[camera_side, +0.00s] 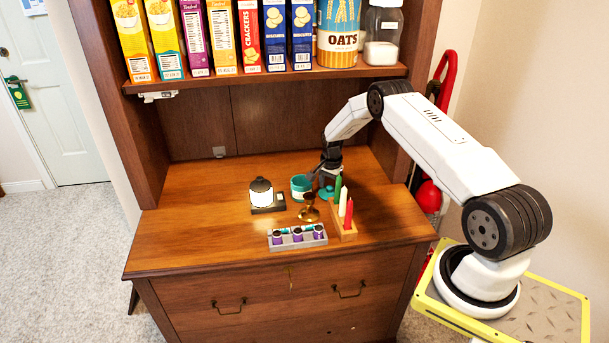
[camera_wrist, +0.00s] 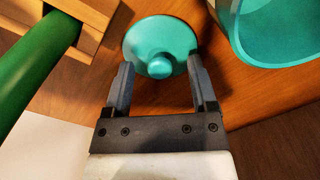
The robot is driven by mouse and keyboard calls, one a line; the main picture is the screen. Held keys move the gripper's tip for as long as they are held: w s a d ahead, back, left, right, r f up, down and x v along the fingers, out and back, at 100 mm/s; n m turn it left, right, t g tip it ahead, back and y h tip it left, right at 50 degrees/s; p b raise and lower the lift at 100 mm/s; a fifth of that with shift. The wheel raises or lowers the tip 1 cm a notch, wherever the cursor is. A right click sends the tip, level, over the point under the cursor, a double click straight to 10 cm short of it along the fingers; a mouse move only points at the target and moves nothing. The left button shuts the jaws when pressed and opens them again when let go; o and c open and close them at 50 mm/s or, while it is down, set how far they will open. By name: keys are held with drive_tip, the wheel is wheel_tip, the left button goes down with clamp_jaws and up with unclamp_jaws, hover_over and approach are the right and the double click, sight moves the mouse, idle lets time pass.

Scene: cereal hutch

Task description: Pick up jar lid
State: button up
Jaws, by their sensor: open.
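The jar lid (camera_wrist: 160,45) is a round teal disc with a knob in its middle, lying on the wooden counter. In the wrist view my gripper (camera_wrist: 158,78) is open, with one finger on each side near the lid's lower edge and the knob between the fingertips. I cannot tell whether the fingers touch the lid. In the side view the lid (camera_side: 327,193) shows below my gripper (camera_side: 326,178), partly hidden. The open teal jar (camera_wrist: 275,30) stands to the right of the lid in the wrist view, and left of my gripper in the side view (camera_side: 300,188).
A wooden candle block (camera_side: 345,231) with green, white and red candles stands close to the lid. The counter's left side is clear. A shelf (camera_side: 270,77) of boxes hangs above.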

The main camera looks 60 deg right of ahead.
sight(330, 186)
idle(0.4)
clamp_jaws()
drive_tip(key=shift+r, duration=0.1)
wheel_tip(330, 186, up, 10)
idle(0.9)
idle(0.4)
drive_tip(key=w+a+r, duration=0.3)
drive_tip(key=w+a, duration=0.3)
drive_tip(key=w, duration=0.1)
drive_tip(key=shift+r, duration=0.15)
